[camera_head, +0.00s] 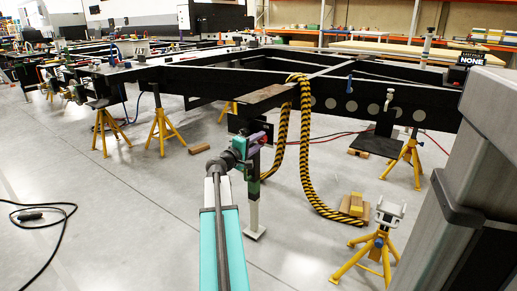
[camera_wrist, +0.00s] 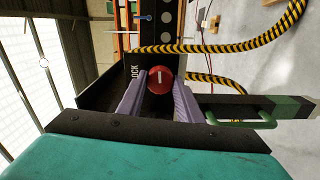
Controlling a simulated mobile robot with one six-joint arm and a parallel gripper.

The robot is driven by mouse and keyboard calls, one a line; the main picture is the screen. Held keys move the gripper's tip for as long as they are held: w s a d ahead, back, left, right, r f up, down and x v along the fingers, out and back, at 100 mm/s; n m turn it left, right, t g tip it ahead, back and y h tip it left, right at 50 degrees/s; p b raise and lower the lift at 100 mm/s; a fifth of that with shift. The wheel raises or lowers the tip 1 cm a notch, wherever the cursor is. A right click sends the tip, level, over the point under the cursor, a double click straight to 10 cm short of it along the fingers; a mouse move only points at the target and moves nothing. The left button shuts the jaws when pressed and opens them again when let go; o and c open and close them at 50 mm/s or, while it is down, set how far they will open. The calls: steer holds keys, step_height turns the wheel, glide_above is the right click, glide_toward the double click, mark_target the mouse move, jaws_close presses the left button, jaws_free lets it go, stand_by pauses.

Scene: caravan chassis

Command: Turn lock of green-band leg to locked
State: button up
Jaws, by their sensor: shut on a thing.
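A round red lock knob (camera_wrist: 160,79) with a short white line sits on a dark plate of the leg, beside the word LOCK. The green band also shows in the wrist view (camera_wrist: 293,107).
Black and yellow striped hose (camera_head: 306,160) hangs from the chassis just right of the leg. A yellow stand (camera_head: 375,250) and wooden blocks (camera_head: 353,204) are at the right. More yellow stands (camera_head: 160,125) are at the left. Grey floor at the left front is mostly clear, apart from a black cable (camera_head: 45,215).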

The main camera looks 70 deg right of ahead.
steer(key=shift+m+b, duration=0.4)
steer(key=shift+m, duration=0.2)
steer(key=o, duration=1)
steer(key=shift+o, duration=0.2)
steer(key=shift+a, duration=0.15)
steer(key=p+v, duration=0.4)
steer(key=v, duration=0.9)
steer(key=shift+a, duration=0.3)
steer(key=shift+w, duration=0.1)
